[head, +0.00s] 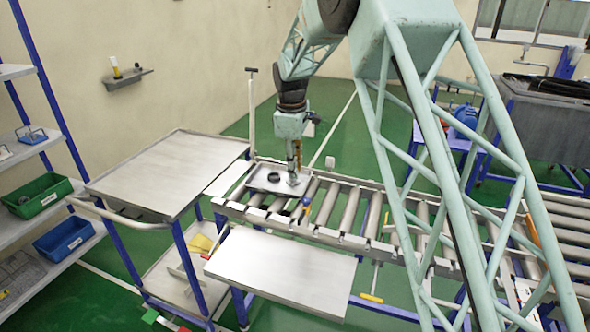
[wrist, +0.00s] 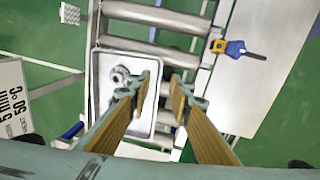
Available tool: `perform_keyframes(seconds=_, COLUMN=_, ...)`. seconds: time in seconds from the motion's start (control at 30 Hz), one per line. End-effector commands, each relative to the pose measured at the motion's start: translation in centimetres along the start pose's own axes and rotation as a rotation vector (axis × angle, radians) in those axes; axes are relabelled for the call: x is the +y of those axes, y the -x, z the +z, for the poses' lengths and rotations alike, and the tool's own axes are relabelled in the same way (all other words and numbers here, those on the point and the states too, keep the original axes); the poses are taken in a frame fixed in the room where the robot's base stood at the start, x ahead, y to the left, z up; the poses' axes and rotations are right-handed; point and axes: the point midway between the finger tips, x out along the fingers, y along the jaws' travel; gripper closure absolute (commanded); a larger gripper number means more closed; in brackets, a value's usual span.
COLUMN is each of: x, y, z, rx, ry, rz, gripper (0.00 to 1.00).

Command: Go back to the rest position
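My gripper (head: 294,176) points down over a shallow metal tray (head: 258,187) on the roller conveyor. A dark round part (head: 273,176) lies in the tray, left of my gripper in the head view. In the wrist view a small round metallic part (wrist: 120,74) lies in the tray (wrist: 155,62) beside the left finger, which partly hides that area. The exact height of the fingertips above the tray is hard to tell.
A steel-topped cart (head: 165,172) stands left of the conveyor (head: 345,210). A flat metal panel (head: 283,272) sits in front of it. A blue and yellow tool (wrist: 234,48) lies at the conveyor's edge. Shelves with a green bin (head: 38,195) and a blue bin (head: 64,236) stand far left.

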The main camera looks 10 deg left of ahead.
Motion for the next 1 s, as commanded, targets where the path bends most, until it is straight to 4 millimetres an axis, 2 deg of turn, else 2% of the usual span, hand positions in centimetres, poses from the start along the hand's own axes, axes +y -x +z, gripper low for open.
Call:
perform_keyframes(seconds=0.17, x=0.0, y=0.1, z=0.1, rx=0.000, ry=-0.002, rz=0.001, gripper=0.81)
perform_keyframes(seconds=0.37, x=-0.2, y=1.5, z=1.3, rx=0.003, ry=-0.031, rz=0.004, gripper=0.81)
perform_keyframes(seconds=0.67, x=-1.4, y=5.8, z=5.3, rx=0.011, ry=-0.129, rz=0.015, gripper=0.81)
perform_keyframes(seconds=1.0, x=-3.6, y=10.8, z=10.4, rx=0.021, ry=-0.255, rz=0.028, gripper=0.81)
